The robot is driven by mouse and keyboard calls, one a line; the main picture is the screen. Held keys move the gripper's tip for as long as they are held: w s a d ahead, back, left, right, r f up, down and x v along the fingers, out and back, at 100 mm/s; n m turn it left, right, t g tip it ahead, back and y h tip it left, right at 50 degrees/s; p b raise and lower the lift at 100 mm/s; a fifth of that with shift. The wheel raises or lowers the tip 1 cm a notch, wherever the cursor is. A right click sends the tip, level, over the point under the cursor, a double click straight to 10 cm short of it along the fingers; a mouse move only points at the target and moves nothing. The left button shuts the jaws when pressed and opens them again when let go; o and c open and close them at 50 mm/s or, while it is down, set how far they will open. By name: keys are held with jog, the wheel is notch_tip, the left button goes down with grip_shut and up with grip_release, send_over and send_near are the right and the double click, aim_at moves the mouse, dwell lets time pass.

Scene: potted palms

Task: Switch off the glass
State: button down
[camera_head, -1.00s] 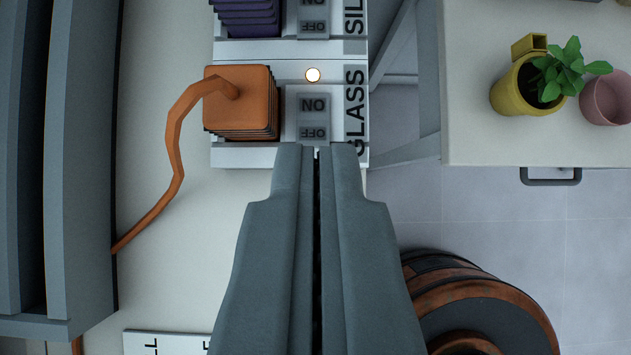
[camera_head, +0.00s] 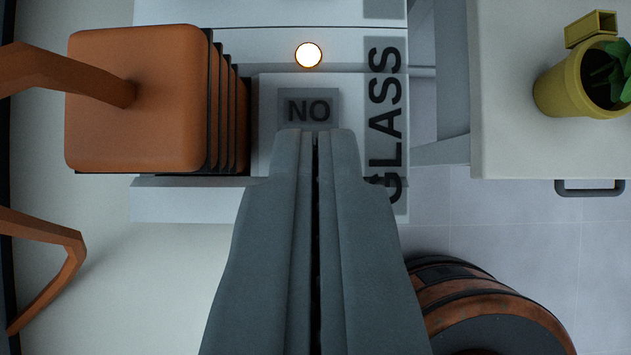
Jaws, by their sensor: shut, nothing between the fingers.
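The GLASS switch unit (camera_head: 235,205) is a white block with its name printed along the right side. An orange plug (camera_head: 135,110) with an orange cable sits on its left. A round lamp (camera_head: 308,55) above the switch glows bright. The switch (camera_head: 308,108) shows its ON half, which reads upside down in the picture. My gripper (camera_head: 315,133) is shut and empty, with its tips over the lower part of the switch. The OFF half is hidden behind the tips. I cannot tell whether the tips touch it.
A pale table (camera_head: 500,150) on the right carries a yellow pot (camera_head: 565,90) with a green plant. A brown and black round object (camera_head: 490,300) stands at the lower right. An orange cable (camera_head: 50,260) bends at the left.

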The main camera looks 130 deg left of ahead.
jog(key=shift+s+a+f, duration=0.1)
jog(key=shift+f, duration=0.2)
jog(key=shift+r, duration=0.15)
jog(key=shift+r, duration=0.7)
jog(key=shift+r, duration=0.3)
notch_tip(320, 180, up, 4)
jog(key=shift+s+a+f, duration=0.1)
jog(key=shift+s+f, duration=0.05)
jog(key=s+a+r, duration=0.4)
jog(key=a+r, duration=0.2)
jog(key=shift+s+a, duration=0.15)
jog(key=shift+s, duration=0.25)
